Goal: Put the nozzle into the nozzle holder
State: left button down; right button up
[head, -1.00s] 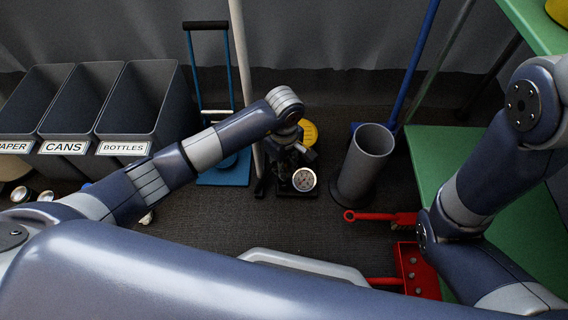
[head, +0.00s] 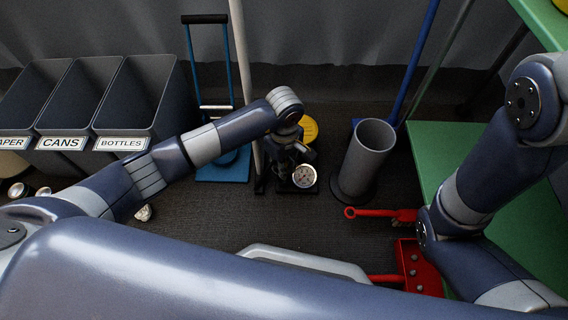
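My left arm reaches in from the left, and its dark gripper (head: 284,160) points down just behind and left of a round white gauge (head: 304,176). The gauge sits on a small black base on the floor. Whether the gripper's fingers are open or shut, or hold anything, is too dark and small to tell. I cannot make out the nozzle or the nozzle holder apart from the dark parts around the gripper. My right arm is at the right edge, bent downward; its gripper is not in view.
A yellow disc (head: 308,129) lies behind the gauge. A grey cylinder (head: 366,158) stands right of it. A pale pole (head: 240,55) and blue hand truck (head: 222,171) stand left.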

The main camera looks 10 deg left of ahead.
pick_arm(q)
jog(key=shift+f+b, duration=1.1)
jog(key=shift+f, duration=0.45)
dwell(0.4)
jog(key=c, duration=1.4)
grip_release()
jog(key=shift+o, duration=0.5)
jog(key=o, duration=0.4)
jog(key=shift+r, duration=0.1)
